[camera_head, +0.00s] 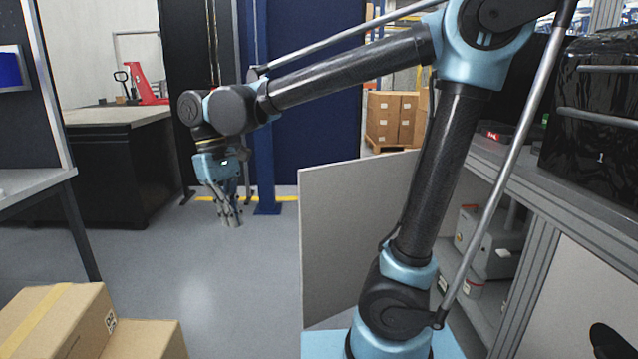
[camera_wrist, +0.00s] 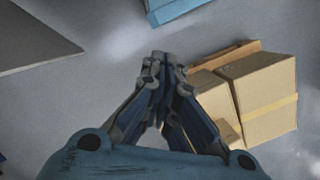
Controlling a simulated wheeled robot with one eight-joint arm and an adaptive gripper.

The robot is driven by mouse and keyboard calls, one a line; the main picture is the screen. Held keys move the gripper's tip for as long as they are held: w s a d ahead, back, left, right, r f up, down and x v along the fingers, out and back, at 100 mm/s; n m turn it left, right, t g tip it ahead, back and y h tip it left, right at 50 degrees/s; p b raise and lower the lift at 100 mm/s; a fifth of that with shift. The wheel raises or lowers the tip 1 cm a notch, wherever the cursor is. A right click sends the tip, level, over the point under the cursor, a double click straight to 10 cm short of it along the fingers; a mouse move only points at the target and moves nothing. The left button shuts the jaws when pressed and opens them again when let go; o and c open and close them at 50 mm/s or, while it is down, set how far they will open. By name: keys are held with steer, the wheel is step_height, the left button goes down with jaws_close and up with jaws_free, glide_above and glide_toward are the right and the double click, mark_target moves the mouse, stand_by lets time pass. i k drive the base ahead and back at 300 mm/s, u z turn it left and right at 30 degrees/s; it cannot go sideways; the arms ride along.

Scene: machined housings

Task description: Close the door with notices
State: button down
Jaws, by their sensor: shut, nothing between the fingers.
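A pale grey panel door (camera_head: 345,235) stands swung open in the middle of the head view, partly hidden behind my arm. I see no notices on the face toward me. My gripper (camera_head: 231,222) hangs pointing down to the left of the door in the picture, over open floor and apart from it. It is shut and empty; its fingertips (camera_wrist: 164,57) meet in the wrist view. A flat grey surface (camera_wrist: 32,38) at the wrist view's upper left may be the door, but I cannot tell for sure.
The cabinet (camera_head: 540,185) at right has open shelves with grey cases inside. Cardboard boxes (camera_head: 55,320) fill the lower left and also show in the wrist view (camera_wrist: 262,95). A workbench (camera_head: 115,115) stands at back left. The floor (camera_head: 215,285) between boxes and door is clear.

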mark_target(346, 209)
steer(key=z, duration=0.05)
steer(key=i, duration=1)
steer(key=u, duration=0.05)
